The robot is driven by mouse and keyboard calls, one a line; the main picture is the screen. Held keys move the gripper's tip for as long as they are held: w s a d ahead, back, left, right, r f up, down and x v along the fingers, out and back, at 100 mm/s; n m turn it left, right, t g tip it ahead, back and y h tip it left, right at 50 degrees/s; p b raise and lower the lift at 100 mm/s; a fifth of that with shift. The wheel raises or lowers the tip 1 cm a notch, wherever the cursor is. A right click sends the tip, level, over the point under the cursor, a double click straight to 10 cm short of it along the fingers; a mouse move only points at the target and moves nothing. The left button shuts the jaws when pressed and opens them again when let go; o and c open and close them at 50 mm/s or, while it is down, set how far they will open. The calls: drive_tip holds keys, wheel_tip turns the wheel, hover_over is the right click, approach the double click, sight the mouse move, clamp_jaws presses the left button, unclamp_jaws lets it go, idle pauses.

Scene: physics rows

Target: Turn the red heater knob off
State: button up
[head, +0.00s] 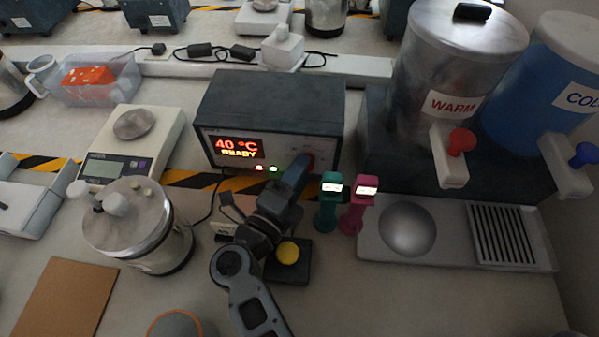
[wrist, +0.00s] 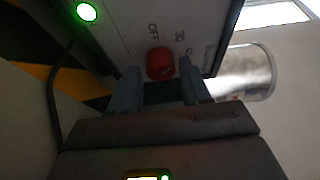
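The heater (head: 270,115) is a dark box with a pale front panel. Its display (head: 238,148) reads "40 °C READY", and a green light (head: 273,169) is lit. The red knob (wrist: 160,62) sits on this panel in the wrist view, with "OFF" and "30" printed around it; other marks are partly hidden. My gripper (wrist: 158,75) is open, with one finger on each side of the knob and a gap showing to each. In the head view my gripper (head: 298,172) covers most of the knob. I cannot tell where the knob points.
Green (head: 326,205) and pink (head: 355,210) stands are close right of my arm. A steel pot (head: 135,225) and a scale (head: 130,145) stand left. The WARM dispenser (head: 450,75) stands right. A black cable runs beside the heater.

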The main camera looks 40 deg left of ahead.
drive_tip(key=shift+o, duration=1)
drive_tip(key=shift+r, duration=0.1)
